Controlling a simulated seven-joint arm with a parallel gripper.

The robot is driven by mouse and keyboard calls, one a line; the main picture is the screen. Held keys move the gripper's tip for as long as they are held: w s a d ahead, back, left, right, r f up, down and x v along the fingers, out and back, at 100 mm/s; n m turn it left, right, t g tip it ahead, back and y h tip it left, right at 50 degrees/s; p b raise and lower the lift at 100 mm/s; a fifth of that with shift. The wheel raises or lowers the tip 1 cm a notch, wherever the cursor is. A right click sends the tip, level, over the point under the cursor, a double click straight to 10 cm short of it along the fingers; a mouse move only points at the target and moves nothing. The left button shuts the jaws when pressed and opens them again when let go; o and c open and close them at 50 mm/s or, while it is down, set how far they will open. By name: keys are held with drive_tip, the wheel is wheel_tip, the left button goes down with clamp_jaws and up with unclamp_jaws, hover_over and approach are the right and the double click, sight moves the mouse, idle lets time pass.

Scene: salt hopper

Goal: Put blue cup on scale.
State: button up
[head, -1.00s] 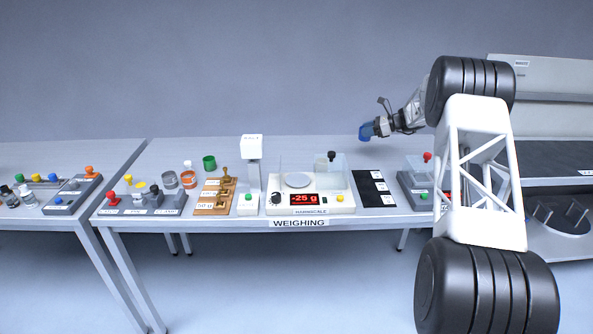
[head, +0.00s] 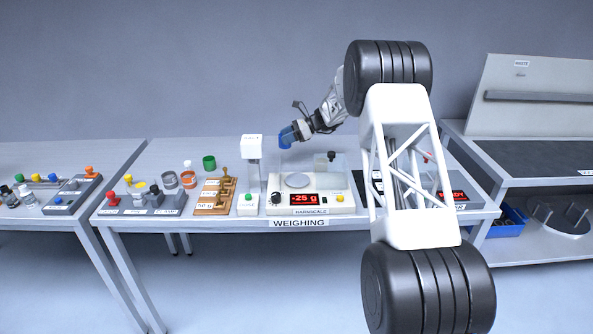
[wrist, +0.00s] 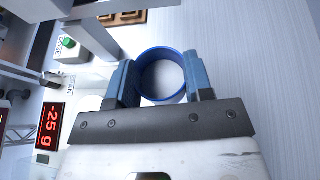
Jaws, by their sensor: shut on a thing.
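The blue cup (wrist: 162,75) is between the two fingers of my gripper (wrist: 162,84) in the wrist view, its round rim facing the camera. My gripper (head: 287,136) is shut on it and holds it in the air behind and above the scale in the head view. The cup is hard to tell apart from the blue fingers there. The scale (head: 311,208) stands on the weighing table, with a round pan (head: 298,180) that looks empty behind clear panels. Its red display (head: 305,198) reads -25 g.
A white post (head: 252,160) stands left of the scale. A wooden weight rack (head: 215,196), a green cup (head: 209,162) and several small jars are further left. A black knob (head: 332,156) stands up at the scale's right. My arm covers the table's right part.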

drive_tip(key=shift+s+a, duration=0.3)
drive_tip(key=shift+a, duration=0.55)
drive_tip(key=shift+f, duration=0.15)
hover_over(283, 169)
drive_tip(key=shift+w+f, duration=0.1)
drive_tip(key=shift+f, duration=2.9)
drive_tip(key=shift+f, duration=1.9)
drive_tip(key=shift+f, duration=0.15)
drive_tip(key=o, duration=0.9)
drive_tip(key=shift+o, duration=0.2)
